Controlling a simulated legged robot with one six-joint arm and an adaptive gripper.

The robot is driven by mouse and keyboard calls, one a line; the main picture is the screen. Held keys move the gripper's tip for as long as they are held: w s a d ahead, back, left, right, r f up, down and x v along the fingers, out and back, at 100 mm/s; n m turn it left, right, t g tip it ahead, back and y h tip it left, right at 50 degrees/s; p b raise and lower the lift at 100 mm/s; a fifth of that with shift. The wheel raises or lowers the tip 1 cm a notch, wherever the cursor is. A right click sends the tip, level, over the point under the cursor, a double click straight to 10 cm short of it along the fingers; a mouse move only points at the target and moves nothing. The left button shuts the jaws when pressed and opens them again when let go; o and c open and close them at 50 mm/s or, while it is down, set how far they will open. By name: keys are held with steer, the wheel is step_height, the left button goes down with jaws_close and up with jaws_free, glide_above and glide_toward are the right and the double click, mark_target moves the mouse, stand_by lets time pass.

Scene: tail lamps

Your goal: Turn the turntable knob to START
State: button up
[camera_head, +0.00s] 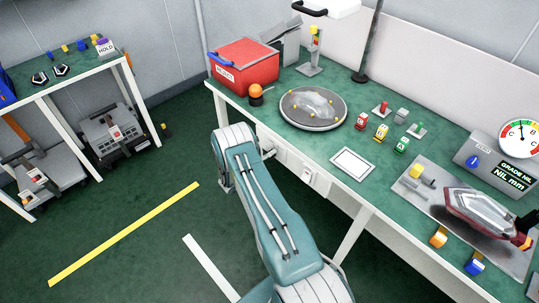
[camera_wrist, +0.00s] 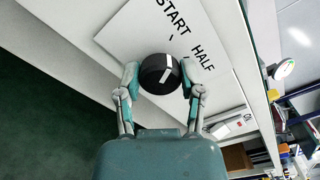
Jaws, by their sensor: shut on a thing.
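The black round knob (camera_wrist: 153,84) sits on a white panel (camera_wrist: 125,37) in the wrist view. A white mark on the knob runs roughly upward, toward the START side of the printed scale. START (camera_wrist: 172,14) is printed above the knob with a short tick below it, and HALF (camera_wrist: 203,57) to the right. My gripper (camera_wrist: 160,72) is shut on the knob, one finger on each side. In the head view the turntable (camera_head: 298,121) carries a clear, dome-like lamp part; my arm covers the knob there.
A red box (camera_head: 245,68) and an orange-topped button (camera_head: 256,92) stand left of the turntable. Small coloured blocks, a white-framed card (camera_head: 352,164) and a gauge box (camera_head: 488,170) are to the right. A white rack (camera_head: 132,85) stands at left. Green floor is open between.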

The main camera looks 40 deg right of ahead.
steer(key=shift+w+n, duration=0.25)
steer(key=shift+n, duration=0.05)
steer(key=o, duration=1.2)
steer(key=shift+c, duration=0.2)
steer(key=s+a, duration=0.1)
steer(key=a, duration=1.1)
steer(key=shift+f, duration=0.15)
